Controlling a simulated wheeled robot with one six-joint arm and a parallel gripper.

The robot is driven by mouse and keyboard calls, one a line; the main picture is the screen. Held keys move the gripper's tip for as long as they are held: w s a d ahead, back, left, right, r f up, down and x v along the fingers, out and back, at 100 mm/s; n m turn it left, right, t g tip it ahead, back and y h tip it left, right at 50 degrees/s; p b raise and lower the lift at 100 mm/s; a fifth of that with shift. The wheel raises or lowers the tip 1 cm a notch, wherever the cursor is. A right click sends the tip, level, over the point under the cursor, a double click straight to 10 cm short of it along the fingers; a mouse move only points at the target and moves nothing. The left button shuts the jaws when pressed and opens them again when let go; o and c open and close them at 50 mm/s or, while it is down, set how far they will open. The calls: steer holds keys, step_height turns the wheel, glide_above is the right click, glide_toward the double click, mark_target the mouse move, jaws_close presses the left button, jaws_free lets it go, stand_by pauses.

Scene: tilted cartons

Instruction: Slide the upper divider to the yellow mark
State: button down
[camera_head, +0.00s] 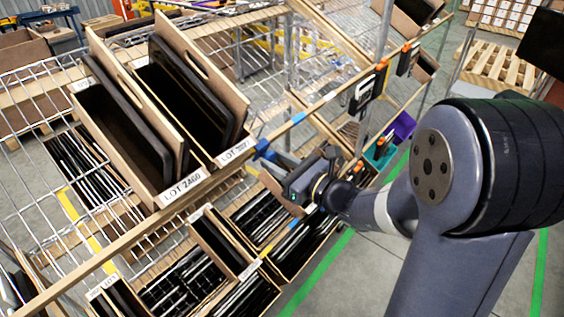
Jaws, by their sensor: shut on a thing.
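My gripper (268,155) is at the front rail of the upper shelf, just right of the carton labelled LOT 2007 or similar. It is shut on a small blue piece (261,146), seemingly the upper divider; the fingers hide much of it. A yellow mark (265,252) shows lower down, by the lower cartons.
Two tilted cartons, one labelled LOT 2460 (184,187), hold black panels left of my gripper. Lower cartons (225,243) hold black items. Black label holders (367,92) hang farther right. Purple (404,125) and teal (380,153) bins stand beyond my wrist.

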steer(key=shift+s+a, duration=0.1)
steer(key=shift+s, duration=0.05)
steer(key=c, duration=1)
jaws_free()
steer(key=shift+c, duration=0.2)
steer(key=shift+s+d, duration=0.25)
steer(key=shift+d, duration=0.15)
steer(key=b+v, duration=0.1)
steer(key=v, duration=0.9)
steer(key=shift+a, duration=0.25)
